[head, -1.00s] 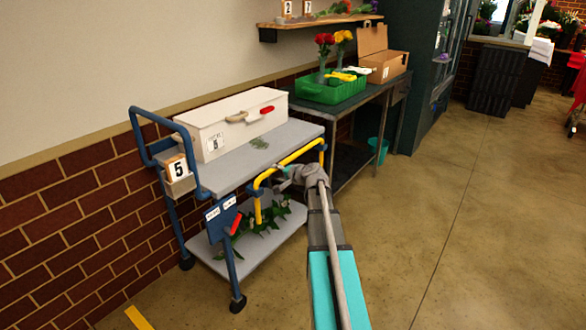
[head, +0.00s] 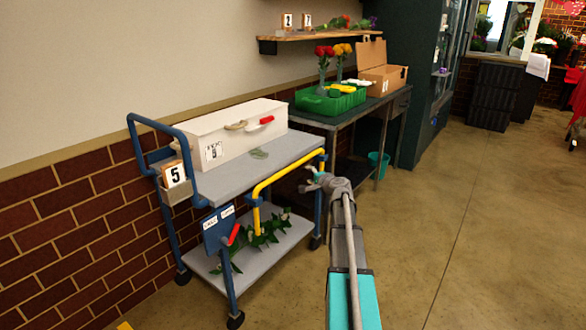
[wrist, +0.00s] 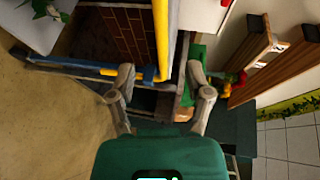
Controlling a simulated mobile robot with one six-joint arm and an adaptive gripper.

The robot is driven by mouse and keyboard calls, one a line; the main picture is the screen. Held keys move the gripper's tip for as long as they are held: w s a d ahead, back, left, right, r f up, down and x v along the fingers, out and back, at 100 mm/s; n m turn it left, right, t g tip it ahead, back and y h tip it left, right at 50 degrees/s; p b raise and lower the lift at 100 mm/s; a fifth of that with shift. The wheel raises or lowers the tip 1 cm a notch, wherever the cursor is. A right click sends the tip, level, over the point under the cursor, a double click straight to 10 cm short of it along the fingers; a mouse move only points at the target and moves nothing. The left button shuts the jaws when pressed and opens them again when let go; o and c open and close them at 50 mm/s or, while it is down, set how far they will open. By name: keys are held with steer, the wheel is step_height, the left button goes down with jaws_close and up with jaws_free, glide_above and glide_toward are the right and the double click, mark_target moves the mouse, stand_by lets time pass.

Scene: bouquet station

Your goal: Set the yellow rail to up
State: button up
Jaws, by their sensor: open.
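The yellow rail (head: 290,171) is a bent tube on the near long side of the blue cart (head: 212,197). Its long bar runs beside the grey top shelf's edge, roughly level with it, and one leg drops towards the lower shelf. My gripper (head: 314,178) is open and empty, just outside the rail near its far right end. In the wrist view the yellow rail (wrist: 162,35) shows beyond and between the spread fingertips of my gripper (wrist: 160,78). I see no clear contact with it.
A blue panel (head: 218,228) with two white labels and a red lever (head: 233,234) is at the cart's near corner. A white box (head: 225,130) stands on top. Leafy stems (head: 262,228) lie on the lower shelf. The workbench (head: 345,115) stands behind. Floor at right is clear.

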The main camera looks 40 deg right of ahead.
mark_target(295, 167)
steer(key=w, duration=0.4)
steer(key=w+f+b, duration=0.1)
steer(key=w, duration=0.3)
steer(key=w+d+f+b, duration=0.1)
steer(key=w, duration=0.4)
steer(key=shift+w+d+f, duration=0.1)
steer(key=shift+f, duration=0.15)
jaws_close()
